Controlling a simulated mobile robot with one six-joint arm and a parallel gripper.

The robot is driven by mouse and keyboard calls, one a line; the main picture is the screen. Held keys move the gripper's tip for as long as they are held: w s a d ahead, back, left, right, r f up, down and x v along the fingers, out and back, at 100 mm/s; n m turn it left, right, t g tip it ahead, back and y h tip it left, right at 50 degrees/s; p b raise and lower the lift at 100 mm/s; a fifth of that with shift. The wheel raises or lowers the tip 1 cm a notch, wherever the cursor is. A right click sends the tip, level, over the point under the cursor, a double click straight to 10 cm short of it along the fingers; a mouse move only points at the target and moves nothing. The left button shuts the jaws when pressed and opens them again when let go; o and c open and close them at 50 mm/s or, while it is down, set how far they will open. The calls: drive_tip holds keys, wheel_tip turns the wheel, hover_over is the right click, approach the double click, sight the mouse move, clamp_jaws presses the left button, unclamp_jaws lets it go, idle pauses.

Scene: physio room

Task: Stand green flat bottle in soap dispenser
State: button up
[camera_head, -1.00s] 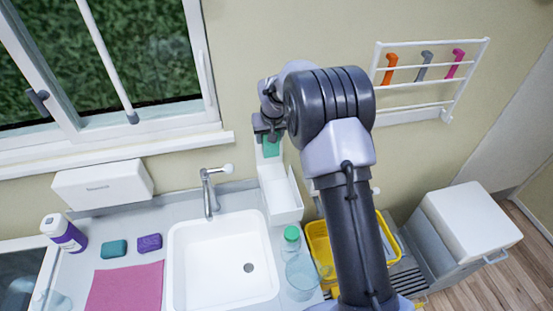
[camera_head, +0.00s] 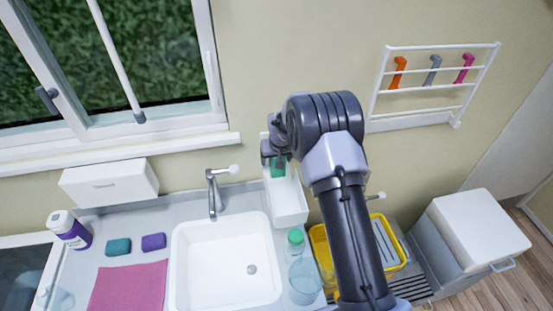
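The white soap dispenser (camera_head: 289,205) is an open-topped holder with a tall back plate, standing against the wall right of the tap. My gripper (camera_head: 275,160) is above it, in front of the back plate. A green piece, the green flat bottle (camera_head: 277,170), shows just below the fingers, and they appear shut on it. It hangs roughly upright over the holder's opening. The gripper and arm hide most of it, and I cannot tell whether it touches the holder.
A clear bottle with a green cap (camera_head: 295,237) stands in front of the holder. The sink (camera_head: 222,265) and tap (camera_head: 212,192) are left. A yellow tray (camera_head: 320,248) is right, partly behind my arm. Teal (camera_head: 118,247) and purple (camera_head: 153,242) blocks lie beyond the pink cloth (camera_head: 128,287).

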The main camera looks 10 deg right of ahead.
drive_tip(key=shift+r, duration=0.1)
drive_tip(key=shift+r+p, duration=0.2)
drive_tip(key=shift+p, duration=0.1)
drive_tip(key=s+a+r+m, duration=0.1)
drive_tip(key=s+r, duration=0.9)
drive_tip(key=r, duration=0.4)
drive_tip(key=s+r+m, duration=0.1)
drive_tip(key=s+r, duration=0.9)
drive_tip(key=r, duration=0.3)
drive_tip(key=s+a+r+m+y, duration=0.1)
drive_tip(key=s, duration=1)
drive_tip(key=s+a+r+m+t+y, duration=0.1)
drive_tip(key=s+a, duration=0.1)
drive_tip(key=s, duration=0.9)
drive_tip(key=shift+s+r, duration=0.15)
drive_tip(key=shift+r, duration=0.05)
